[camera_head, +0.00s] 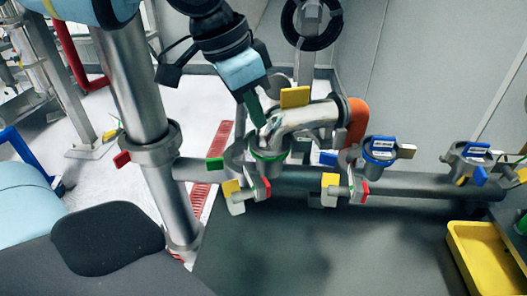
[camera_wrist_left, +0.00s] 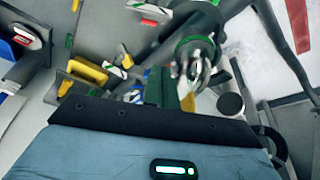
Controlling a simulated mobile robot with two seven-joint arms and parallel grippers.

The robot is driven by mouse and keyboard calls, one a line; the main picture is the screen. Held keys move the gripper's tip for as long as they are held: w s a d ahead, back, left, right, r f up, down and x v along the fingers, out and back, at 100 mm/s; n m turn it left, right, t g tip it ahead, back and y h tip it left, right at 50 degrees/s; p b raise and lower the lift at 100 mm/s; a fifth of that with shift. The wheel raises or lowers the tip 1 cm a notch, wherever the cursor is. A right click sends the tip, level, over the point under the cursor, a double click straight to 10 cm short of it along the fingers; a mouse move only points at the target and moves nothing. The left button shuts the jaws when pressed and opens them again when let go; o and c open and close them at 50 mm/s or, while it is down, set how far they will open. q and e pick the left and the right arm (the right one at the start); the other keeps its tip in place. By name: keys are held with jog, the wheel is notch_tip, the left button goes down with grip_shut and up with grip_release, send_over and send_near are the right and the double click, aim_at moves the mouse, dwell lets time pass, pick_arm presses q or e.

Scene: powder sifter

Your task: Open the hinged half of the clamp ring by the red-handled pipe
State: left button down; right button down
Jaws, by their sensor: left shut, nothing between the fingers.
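My left gripper (camera_head: 254,108) comes down from the top with its green fingers shut and empty. Its fingertips are close to the silver elbow pipe (camera_head: 305,117), just above the clamp ring (camera_head: 236,156) at the pipe's lower end; I cannot tell whether they touch. A green band shows at that joint. A red handle (camera_head: 266,187) sits just below the ring. In the left wrist view the shut fingers (camera_wrist_left: 174,88) are next to the shiny metal pipe end (camera_wrist_left: 196,62), partly hiding it. Whether the ring's hinged half is open cannot be made out. My right gripper is not in view.
A thick steel column (camera_head: 137,90) stands at left. A horizontal pipe (camera_head: 300,178) carries several valves with coloured handles. An orange hose (camera_head: 357,122) joins the elbow. A blue-topped valve (camera_head: 381,149) stands to its right, and a yellow tray (camera_head: 484,255) is at lower right.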

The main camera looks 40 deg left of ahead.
aim_at(233, 172)
pick_arm(q)
notch_tip(233, 172, down, 9)
jog(key=shift+b, duration=0.3)
jog(key=shift+s+a+f, duration=0.15)
jog(key=shift+s+a, duration=0.1)
jog(key=shift+s, duration=0.2)
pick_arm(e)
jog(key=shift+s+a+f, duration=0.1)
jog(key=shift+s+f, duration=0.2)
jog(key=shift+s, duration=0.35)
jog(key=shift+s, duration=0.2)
pick_arm(q)
jog(key=shift+a, duration=0.1)
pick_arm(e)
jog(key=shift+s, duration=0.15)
